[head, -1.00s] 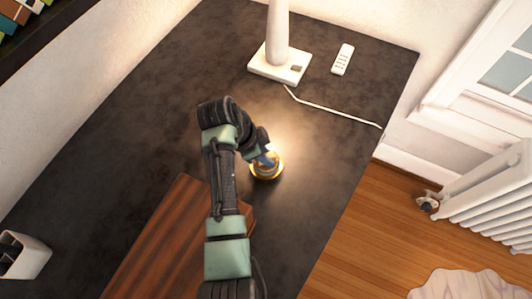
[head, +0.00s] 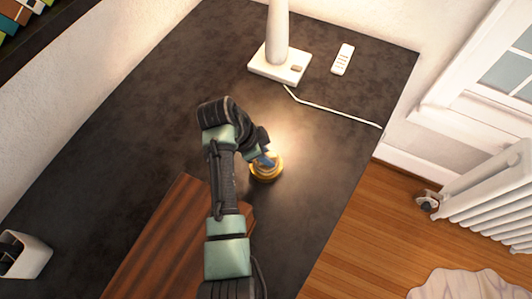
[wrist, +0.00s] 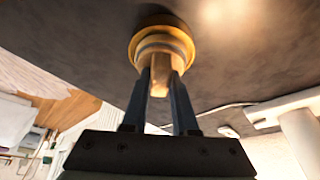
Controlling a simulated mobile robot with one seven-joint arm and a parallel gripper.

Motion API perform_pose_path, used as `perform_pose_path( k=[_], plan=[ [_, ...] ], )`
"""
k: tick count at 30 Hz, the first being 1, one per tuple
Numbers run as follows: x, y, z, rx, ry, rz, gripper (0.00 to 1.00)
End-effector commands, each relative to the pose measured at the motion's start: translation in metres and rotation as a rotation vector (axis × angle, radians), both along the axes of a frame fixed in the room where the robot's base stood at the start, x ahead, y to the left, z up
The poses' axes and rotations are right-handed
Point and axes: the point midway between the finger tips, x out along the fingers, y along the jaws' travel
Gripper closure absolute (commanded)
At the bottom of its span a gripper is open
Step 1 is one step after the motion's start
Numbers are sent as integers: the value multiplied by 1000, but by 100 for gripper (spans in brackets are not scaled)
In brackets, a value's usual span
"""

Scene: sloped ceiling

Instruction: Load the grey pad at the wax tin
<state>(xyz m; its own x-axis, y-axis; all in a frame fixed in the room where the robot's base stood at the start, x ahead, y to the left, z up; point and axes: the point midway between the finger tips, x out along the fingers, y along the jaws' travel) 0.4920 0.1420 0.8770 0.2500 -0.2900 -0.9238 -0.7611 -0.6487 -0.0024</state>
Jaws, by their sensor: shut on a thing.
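The wax tin (head: 266,179) is a small round gold tin on the dark desk, right of my arm in the head view. In the wrist view its gold rim (wrist: 188,38) is at top centre. My gripper (wrist: 160,82) is shut on the tan handle of the pad (wrist: 159,72), one finger on each side. The pad's head is over or in the tin. A thin greyish band shows there, but the underside is hidden, so I cannot tell how deep it sits. In the head view my gripper (head: 266,159) points down at the tin.
A white lamp base (head: 278,65) with its cord (head: 335,110) and a white remote (head: 343,59) are at the back of the desk. A brown wooden board (head: 165,240) lies at front left, partly under my arm. A white holder (head: 30,258) is at far left. The desk's left middle is clear.

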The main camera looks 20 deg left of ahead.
Motion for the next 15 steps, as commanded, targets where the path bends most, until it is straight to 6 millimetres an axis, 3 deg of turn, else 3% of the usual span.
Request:
perform_pose_path(
  k=[15],
  plan=[
    [0, 0, 36, 0, 2, 1, 100]
  ],
)
